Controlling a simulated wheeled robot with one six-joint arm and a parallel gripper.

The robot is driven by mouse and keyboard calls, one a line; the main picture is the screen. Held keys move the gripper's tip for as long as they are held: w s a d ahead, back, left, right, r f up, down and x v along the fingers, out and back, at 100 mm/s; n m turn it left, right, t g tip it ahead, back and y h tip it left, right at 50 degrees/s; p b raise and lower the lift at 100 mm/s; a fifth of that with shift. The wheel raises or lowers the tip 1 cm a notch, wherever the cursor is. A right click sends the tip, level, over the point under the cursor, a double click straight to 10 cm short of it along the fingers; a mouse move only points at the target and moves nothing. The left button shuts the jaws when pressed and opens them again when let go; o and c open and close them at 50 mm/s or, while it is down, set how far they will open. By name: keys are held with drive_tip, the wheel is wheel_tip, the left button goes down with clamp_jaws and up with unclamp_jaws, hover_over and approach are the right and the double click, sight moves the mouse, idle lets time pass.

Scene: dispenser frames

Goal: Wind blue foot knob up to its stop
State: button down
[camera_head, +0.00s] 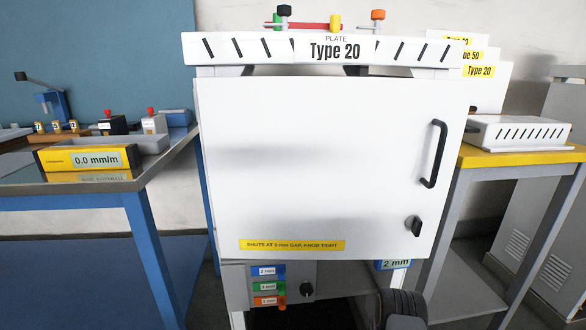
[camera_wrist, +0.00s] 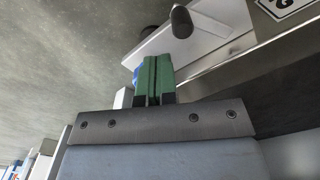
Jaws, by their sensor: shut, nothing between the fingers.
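My gripper (camera_wrist: 154,62) shows in the wrist view with its two green fingers pressed together and nothing between them. A small blue piece (camera_wrist: 137,72) shows just left of the fingertips, partly hidden by them; it may be the blue foot knob, but I cannot tell, nor whether the fingers touch it. The white dispenser cabinet (camera_head: 320,160) stands in the middle of the head view with its door closed. A blue "2 mm" tag (camera_head: 394,264) shows below the door's right side. The foot knob cannot be made out in the head view.
A dark rounded knob (camera_wrist: 181,20) sticks out beyond the fingertips. A small panel (camera_head: 268,285) with blue, green and orange tags hangs under the door. A blue bench (camera_head: 75,200) stands left, a yellow-topped table (camera_head: 515,156) right. Grey floor (camera_wrist: 60,60) lies open left in the wrist view.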

drive_tip(key=shift+s+d+f+b, duration=0.3)
drive_tip(key=shift+d+f, duration=0.15)
drive_tip(key=shift+f, duration=0.1)
drive_tip(key=shift+s+d+f+b, duration=0.1)
drive_tip(key=shift+s+d+b, duration=0.15)
drive_tip(key=shift+d, duration=0.2)
drive_tip(key=shift+s+d+f+b, duration=0.1)
drive_tip(key=shift+d+b, duration=0.15)
drive_tip(key=shift+d, duration=0.15)
drive_tip(key=shift+s+d, duration=0.15)
drive_tip(key=shift+d, duration=0.2)
drive_tip(key=shift+s+a, duration=0.1)
drive_tip(key=shift+s, duration=0.1)
idle(0.4)
wheel_tip(320, 180, up, 6)
drive_tip(key=p, duration=0.4)
drive_tip(key=shift+r+p, duration=0.2)
drive_tip(key=shift+p, duration=0.15)
